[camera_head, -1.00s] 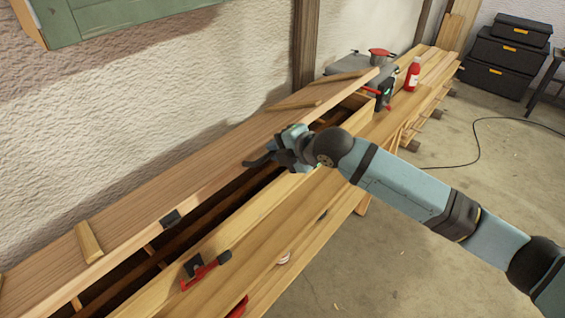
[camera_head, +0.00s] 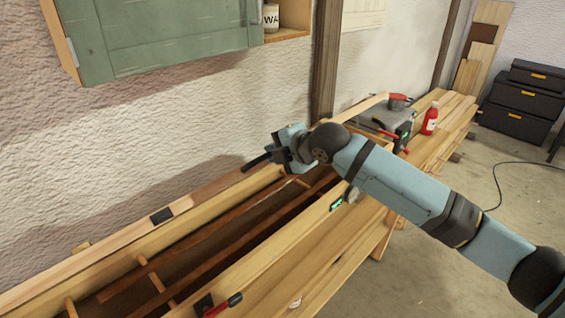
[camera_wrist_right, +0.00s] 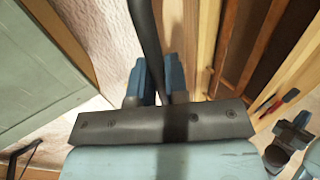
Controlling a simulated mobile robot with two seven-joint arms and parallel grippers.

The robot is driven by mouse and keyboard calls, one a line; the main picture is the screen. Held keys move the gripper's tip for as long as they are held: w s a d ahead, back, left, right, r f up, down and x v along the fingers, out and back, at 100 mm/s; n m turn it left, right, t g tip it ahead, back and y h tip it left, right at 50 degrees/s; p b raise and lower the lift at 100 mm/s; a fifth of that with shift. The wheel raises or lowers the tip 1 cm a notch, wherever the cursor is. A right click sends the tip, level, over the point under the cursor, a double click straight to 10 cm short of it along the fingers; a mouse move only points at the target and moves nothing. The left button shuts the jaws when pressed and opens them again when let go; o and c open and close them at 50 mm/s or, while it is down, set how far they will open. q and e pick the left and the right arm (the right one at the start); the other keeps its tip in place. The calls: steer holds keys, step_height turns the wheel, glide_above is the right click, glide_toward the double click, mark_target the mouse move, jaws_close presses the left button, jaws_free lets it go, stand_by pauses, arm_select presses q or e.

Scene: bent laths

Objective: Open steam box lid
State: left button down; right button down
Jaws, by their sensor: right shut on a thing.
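The steam box (camera_head: 272,252) is a long wooden box along the wall. Its long wooden lid (camera_head: 112,246) is swung up and shows nearly edge-on on the wall side. The box's inside, with dark rails (camera_head: 205,240) and cross pegs, lies open to view. My right gripper (camera_head: 284,150) is at the lid's raised edge, shut on the black handle (camera_head: 257,162). In the right wrist view, the handle (camera_wrist_right: 146,35) runs between the blue fingers (camera_wrist_right: 156,82). A black plate (camera_head: 161,215) sits on the lid edge. My left gripper is not in view.
A green cabinet (camera_head: 150,45) hangs on the wall above the lid. A red-handled clamp (camera_head: 218,306) sits on the box's front edge. A grey case (camera_head: 370,125) and red bottle (camera_head: 430,120) stand at the far end. Black boxes (camera_head: 520,105) are stacked at right.

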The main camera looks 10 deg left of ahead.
steer(key=w+a+r, duration=0.1)
steer(key=a+r, duration=0.1)
steer(key=w+a+r, duration=0.1)
steer(key=shift+w+a+r, duration=0.3)
steer(key=shift+r, duration=0.1)
steer(key=w+a+r, duration=0.5)
steer(key=w+a, duration=0.3)
steer(key=a, duration=0.3)
steer(key=c, duration=0.8)
jaws_free()
steer(key=shift+c, duration=0.2)
steer(key=p+v, duration=0.4)
steer(key=v, duration=0.5)
steer(key=shift+a, duration=0.1)
